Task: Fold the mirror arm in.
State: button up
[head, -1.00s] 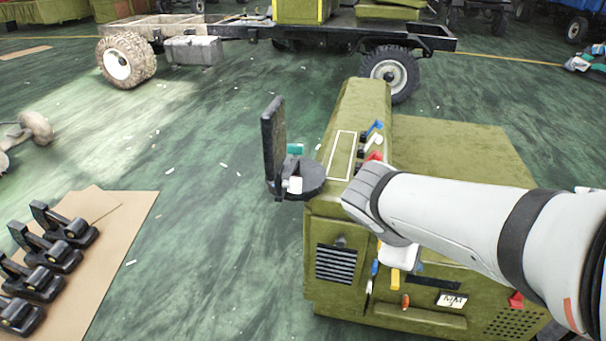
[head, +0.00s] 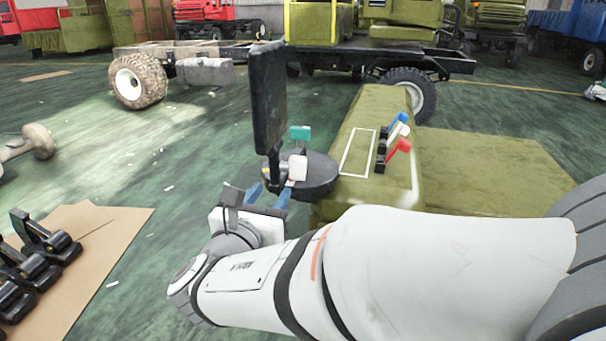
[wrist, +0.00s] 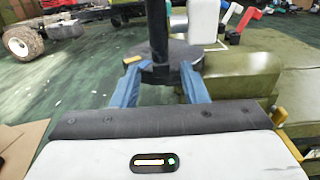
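The mirror arm (head: 268,105) is a dark upright panel on a short post. It stands at the left edge of a round dark disc (head: 320,182) on the olive cab's left side. A white block (head: 298,168) and a teal tab (head: 300,132) are by the disc. My gripper (head: 271,189) is just in front of the post's foot, its blue fingers apart. In the wrist view the mirror post (wrist: 157,35) shows between the spread fingertips of my gripper (wrist: 160,68). I cannot tell whether either finger touches it. The panel's top is cut off there.
The olive cab (head: 480,165) has blue, white and red levers (head: 398,150) on top, beside a white outlined rectangle (head: 358,152). Several black brackets (head: 40,240) lie on a brown sheet (head: 90,235) at left. A truck chassis stands behind. Green floor is clear left of the mirror.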

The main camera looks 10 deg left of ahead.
aim_at(282, 173)
jog(key=w, duration=0.2)
jog(key=w+b, duration=0.1)
jog(key=w, duration=0.4)
jog(key=shift+d+b, duration=0.35)
jog(key=shift+s, duration=0.1)
jog(key=shift+c, duration=0.4)
grip_shut()
